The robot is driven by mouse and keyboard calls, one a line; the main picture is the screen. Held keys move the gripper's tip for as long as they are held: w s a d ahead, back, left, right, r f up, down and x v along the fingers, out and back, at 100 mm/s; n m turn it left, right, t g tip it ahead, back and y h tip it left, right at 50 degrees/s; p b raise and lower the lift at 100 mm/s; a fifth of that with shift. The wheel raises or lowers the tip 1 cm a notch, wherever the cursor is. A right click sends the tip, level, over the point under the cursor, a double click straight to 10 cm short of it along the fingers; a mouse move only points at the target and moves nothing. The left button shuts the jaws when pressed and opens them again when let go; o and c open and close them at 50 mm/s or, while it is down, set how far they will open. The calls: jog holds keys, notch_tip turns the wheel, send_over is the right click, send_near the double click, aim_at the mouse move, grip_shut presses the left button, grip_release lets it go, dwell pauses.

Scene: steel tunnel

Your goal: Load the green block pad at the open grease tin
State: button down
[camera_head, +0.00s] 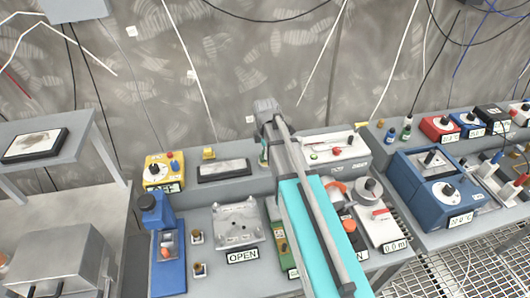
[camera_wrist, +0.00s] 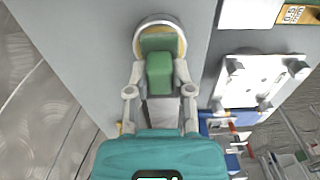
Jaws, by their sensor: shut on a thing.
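My gripper (camera_wrist: 160,92) is shut on the green block (camera_wrist: 160,72), which sits between its two grey fingers in the wrist view. The far end of the block lies over a round tin (camera_wrist: 139,37) with a pale rim and yellowish content. I cannot tell whether the block touches the content. In the head view a small green patch (camera_head: 263,153) beside my arm may be the block; the fingers are not clear there, and I cannot make out the tin.
A pale plate fixture (camera_head: 237,223) stands behind an "OPEN" label (camera_head: 243,256); it also shows in the wrist view (camera_wrist: 258,80). A blue press (camera_head: 167,245) is left of it. A yellow box (camera_head: 164,171) and a dark-framed tray (camera_head: 224,170) stand on the back ledge.

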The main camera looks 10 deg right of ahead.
jog(key=shift+f+b, duration=0.55)
jog(key=shift+b, duration=0.05)
dwell(2.4)
jog(key=shift+r, duration=0.15)
jog(key=shift+r+p, duration=3.4)
jog(key=shift+p, duration=0.15)
jog(key=shift+f, duration=0.1)
jog(key=shift+f+b, duration=0.8)
jog(key=shift+b, duration=0.05)
